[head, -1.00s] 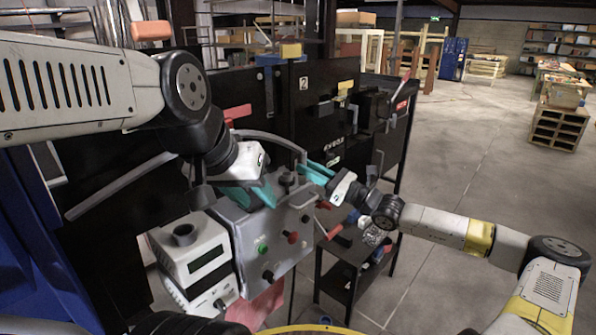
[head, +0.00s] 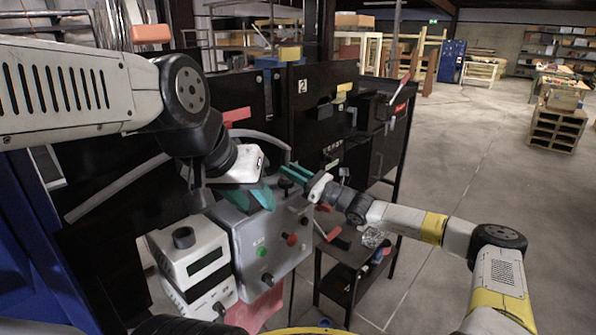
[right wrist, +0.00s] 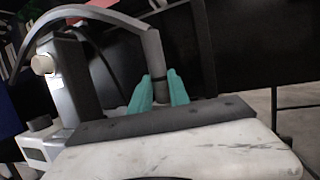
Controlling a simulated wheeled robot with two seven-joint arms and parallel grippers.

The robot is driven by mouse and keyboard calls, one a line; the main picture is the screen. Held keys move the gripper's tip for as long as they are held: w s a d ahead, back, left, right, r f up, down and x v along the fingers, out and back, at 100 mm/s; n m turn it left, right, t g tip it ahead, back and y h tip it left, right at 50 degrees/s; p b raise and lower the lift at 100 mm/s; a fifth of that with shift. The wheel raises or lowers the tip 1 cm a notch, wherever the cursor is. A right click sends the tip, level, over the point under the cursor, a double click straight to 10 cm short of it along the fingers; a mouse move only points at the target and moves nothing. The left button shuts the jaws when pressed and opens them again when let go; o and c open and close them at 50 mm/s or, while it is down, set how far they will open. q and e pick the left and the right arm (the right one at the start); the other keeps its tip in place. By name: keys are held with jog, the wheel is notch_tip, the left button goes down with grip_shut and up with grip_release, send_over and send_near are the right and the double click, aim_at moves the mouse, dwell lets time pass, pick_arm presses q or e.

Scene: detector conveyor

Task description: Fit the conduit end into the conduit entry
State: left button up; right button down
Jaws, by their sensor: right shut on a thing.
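A grey curved conduit (head: 262,138) arcs in front of the black panels. My right gripper (head: 292,172) is shut on the conduit near its end, above the right part of the grey control box (head: 275,242). In the right wrist view the conduit (right wrist: 152,55) hangs down between the teal fingers of my right gripper (right wrist: 158,90). Its lower tip is hidden behind my gripper body. My left gripper (head: 247,197) is at the top of the box, its teal fingers against or just over the upper edge; their gap is unclear. I cannot make out the conduit entry.
A white device (head: 192,255) with a dark display stands left of the box. A black shelf cart (head: 345,270) with tools is right of the box. Black panels (head: 325,105) stand behind. The floor to the right is open.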

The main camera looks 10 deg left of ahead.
jog(key=c, duration=1.2)
grip_release()
jog(key=shift+w+f, duration=0.1)
jog(key=shift+f, duration=0.3)
jog(key=shift+c, duration=0.2)
jog(key=shift+r, duration=0.1)
